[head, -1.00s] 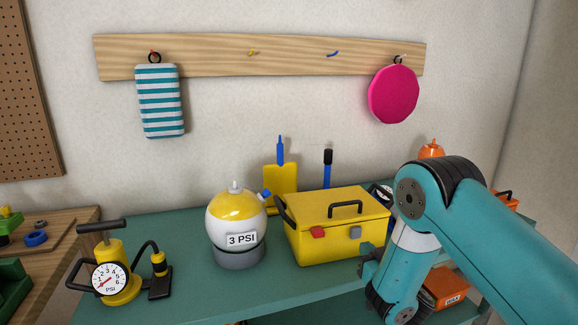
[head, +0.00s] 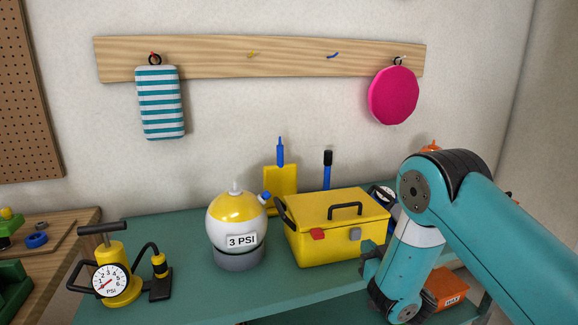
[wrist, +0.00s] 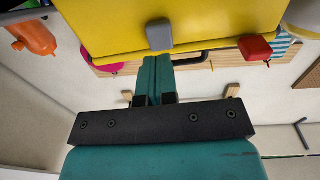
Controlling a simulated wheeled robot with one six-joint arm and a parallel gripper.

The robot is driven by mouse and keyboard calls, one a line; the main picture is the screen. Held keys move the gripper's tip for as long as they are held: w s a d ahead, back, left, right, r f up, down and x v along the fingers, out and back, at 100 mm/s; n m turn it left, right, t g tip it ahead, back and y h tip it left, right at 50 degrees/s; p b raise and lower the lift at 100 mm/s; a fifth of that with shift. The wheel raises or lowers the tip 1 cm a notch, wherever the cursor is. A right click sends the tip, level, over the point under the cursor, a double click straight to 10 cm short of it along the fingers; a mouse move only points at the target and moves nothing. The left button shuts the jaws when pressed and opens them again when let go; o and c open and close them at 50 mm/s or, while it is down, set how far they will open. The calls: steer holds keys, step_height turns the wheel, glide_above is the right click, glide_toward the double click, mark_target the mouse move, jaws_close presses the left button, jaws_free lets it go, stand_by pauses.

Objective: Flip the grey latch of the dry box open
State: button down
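The yellow dry box (head: 335,222) stands on the green bench with its lid down. Its grey latch (head: 355,234) is on the front, to the right of a red latch (head: 317,235). The wrist view looks at the box upside down, with the grey latch (wrist: 159,35) left of the red latch (wrist: 256,47). My gripper (wrist: 158,60) has its teal fingers together with nothing between them. Its tips appear just short of the grey latch in that view; I cannot tell whether they touch. In the head view my gripper (head: 369,252) is at the box's front right.
A round yellow-and-white vessel (head: 237,228) marked 3 PSI stands left of the box. A yellow pump with a gauge (head: 118,273) stands further left. An orange box (head: 447,287) is low behind my arm. The bench (head: 190,245) is clear between pump and vessel.

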steer(key=shift+s+d+r, duration=0.1)
steer(key=shift+s+r, duration=0.15)
steer(key=shift+r, duration=0.35)
steer(key=shift+s+d+r, duration=0.1)
steer(key=shift+s+r, duration=0.15)
steer(key=shift+r, duration=0.3)
steer(key=b+v, duration=0.7)
steer(key=b, duration=0.2)
stand_by(0.5)
